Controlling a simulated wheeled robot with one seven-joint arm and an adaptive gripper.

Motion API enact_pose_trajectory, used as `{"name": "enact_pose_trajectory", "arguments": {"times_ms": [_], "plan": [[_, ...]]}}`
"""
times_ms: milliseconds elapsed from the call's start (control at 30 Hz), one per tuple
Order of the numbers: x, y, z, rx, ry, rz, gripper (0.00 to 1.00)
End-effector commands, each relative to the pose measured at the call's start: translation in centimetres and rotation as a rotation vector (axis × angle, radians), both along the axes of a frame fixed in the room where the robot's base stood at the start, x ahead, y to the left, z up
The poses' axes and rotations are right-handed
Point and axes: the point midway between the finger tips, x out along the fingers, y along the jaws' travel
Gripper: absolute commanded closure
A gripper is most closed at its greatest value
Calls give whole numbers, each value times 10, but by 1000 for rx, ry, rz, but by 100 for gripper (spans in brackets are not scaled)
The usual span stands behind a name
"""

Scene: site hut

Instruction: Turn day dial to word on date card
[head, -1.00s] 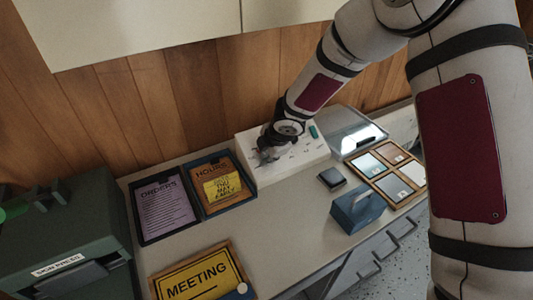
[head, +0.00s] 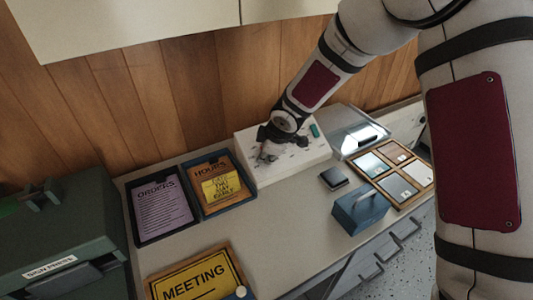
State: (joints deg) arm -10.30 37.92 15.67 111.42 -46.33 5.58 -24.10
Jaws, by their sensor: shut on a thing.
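A white box-shaped panel (head: 301,163) stands against the wooden wall at the back of the counter, with small dark marks on its sloped face. My gripper (head: 268,155) reaches down onto the left part of this face and is shut on a grey knob-like piece, which seems to be the day dial; the dial is mostly hidden by the fingers. Its setting and the marks around it are too small to read. A brown card headed HOURS (head: 211,172) lies in a tray left of the panel, with a yellow note (head: 221,187) on it. I cannot make out which card is the date card.
A purple ORDERS sheet (head: 162,207) lies in a dark tray at left. A yellow MEETING sign (head: 196,281) is in front. A blue box (head: 360,210), a small dark pad (head: 334,178) and a framed sample board (head: 420,172) stand right. A green sign press (head: 62,240) is at far left.

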Motion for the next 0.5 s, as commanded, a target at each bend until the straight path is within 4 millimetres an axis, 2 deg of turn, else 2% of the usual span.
{"name": "enact_pose_trajectory", "arguments": {"times_ms": [200,500], "plan": [[0,-1,-1,60,44,-139,100],[0,-2,-1,109,77,-249,100]]}}
